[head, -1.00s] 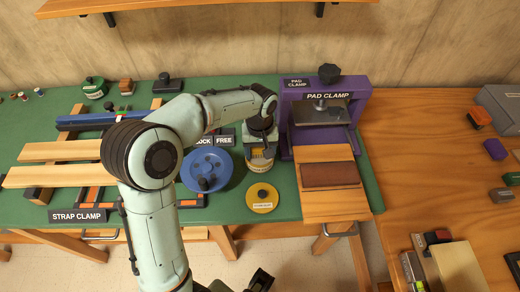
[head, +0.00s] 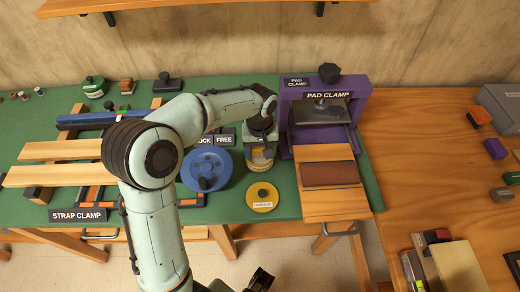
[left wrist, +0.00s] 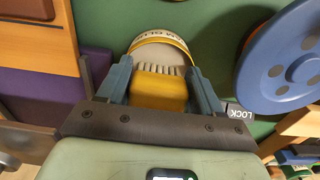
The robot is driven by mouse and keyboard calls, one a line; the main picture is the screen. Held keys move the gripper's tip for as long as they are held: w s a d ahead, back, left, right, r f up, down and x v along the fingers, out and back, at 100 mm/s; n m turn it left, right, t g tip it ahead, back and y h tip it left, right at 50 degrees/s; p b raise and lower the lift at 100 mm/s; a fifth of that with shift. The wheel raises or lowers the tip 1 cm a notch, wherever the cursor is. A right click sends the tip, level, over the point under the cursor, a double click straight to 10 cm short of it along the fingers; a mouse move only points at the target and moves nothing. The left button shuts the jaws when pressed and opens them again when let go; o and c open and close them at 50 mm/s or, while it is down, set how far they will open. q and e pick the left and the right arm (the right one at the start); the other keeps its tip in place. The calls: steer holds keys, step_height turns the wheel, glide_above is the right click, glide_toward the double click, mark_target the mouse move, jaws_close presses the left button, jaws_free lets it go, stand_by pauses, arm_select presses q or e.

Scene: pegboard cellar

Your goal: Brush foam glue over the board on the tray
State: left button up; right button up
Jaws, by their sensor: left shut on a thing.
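My left gripper (head: 261,142) is over the open glue tin (head: 260,167) on the green bench. In the left wrist view the gripper (left wrist: 163,80) is shut on a yellow brush (left wrist: 160,90) with pale bristles. The bristles point into the tin (left wrist: 150,38); whether they touch the glue is unclear. A reddish-brown board (head: 330,174) lies flat on the wooden tray (head: 336,207) in front of the purple pad clamp. A dark part at the bottom edge may be my right gripper (head: 261,280); its jaws are not clear.
The yellow lid (head: 262,197) lies in front of the tin. A blue wheel (head: 206,170) is close on the left. The purple pad clamp (head: 286,130) stands just right of my gripper. A strap clamp (head: 78,215) with planks fills the bench's left side.

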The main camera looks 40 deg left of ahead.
arm_select(q)
steer(key=shift+r+p, duration=2.6)
steer(key=shift+r, duration=0.95)
arm_select(e)
steer(key=r, duration=0.1)
steer(key=w+r, duration=0.1)
steer(key=r, duration=0.1)
steer(key=w+r, duration=0.1)
steer(key=r, duration=0.1)
steer(key=shift+r, duration=0.25)
arm_select(q)
steer(key=shift+d+f, duration=0.1)
steer(key=shift+f, duration=0.05)
